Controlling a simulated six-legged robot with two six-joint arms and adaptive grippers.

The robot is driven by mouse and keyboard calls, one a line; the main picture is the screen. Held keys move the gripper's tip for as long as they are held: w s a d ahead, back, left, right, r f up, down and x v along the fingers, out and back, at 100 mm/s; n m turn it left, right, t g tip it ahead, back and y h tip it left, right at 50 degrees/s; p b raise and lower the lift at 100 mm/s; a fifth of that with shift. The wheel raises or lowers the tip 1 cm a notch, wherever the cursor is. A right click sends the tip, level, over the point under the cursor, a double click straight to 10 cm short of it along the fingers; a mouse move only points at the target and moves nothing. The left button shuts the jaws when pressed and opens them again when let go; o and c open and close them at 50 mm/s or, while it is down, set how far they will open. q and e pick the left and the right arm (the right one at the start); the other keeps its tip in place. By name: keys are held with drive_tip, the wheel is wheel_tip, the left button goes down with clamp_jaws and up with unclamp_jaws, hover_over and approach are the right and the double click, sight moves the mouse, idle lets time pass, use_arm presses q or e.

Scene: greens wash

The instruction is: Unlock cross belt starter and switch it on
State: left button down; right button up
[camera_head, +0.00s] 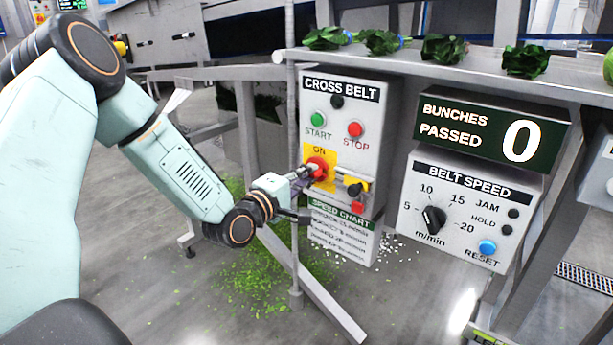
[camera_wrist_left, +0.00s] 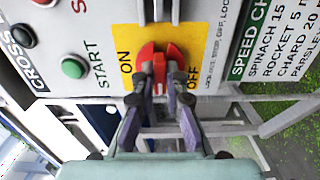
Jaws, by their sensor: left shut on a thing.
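The cross belt starter (camera_head: 345,110) is a grey box with a green START button (camera_head: 318,120) and a red STOP button (camera_head: 354,129). Below them, a red rotary switch handle (camera_head: 316,165) sits on a yellow plate (camera_head: 321,152) marked ON; the wrist view also shows OFF. My left gripper (camera_wrist_left: 160,92) is shut on the red handle (camera_wrist_left: 160,55), fingers on either side of its grip. The handle's exact setting is hard to tell. My right gripper is out of view.
A speed chart (camera_head: 342,238) hangs under the starter. A belt speed box (camera_head: 465,215) and a bunch counter (camera_head: 490,135) stand to the right. Leafy bunches (camera_head: 380,42) lie on the conveyor above. A thin post (camera_head: 294,200) stands close to my left wrist.

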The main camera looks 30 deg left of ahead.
use_arm(q)
drive_tip(key=shift+m, duration=0.5)
drive_tip(key=shift+m+p, duration=5)
drive_tip(key=shift+m, duration=3.7)
drive_tip(key=c, duration=1.4)
unclamp_jaws()
drive_tip(key=s, duration=0.8)
drive_tip(key=s+a, duration=0.1)
drive_tip(key=s, duration=0.3)
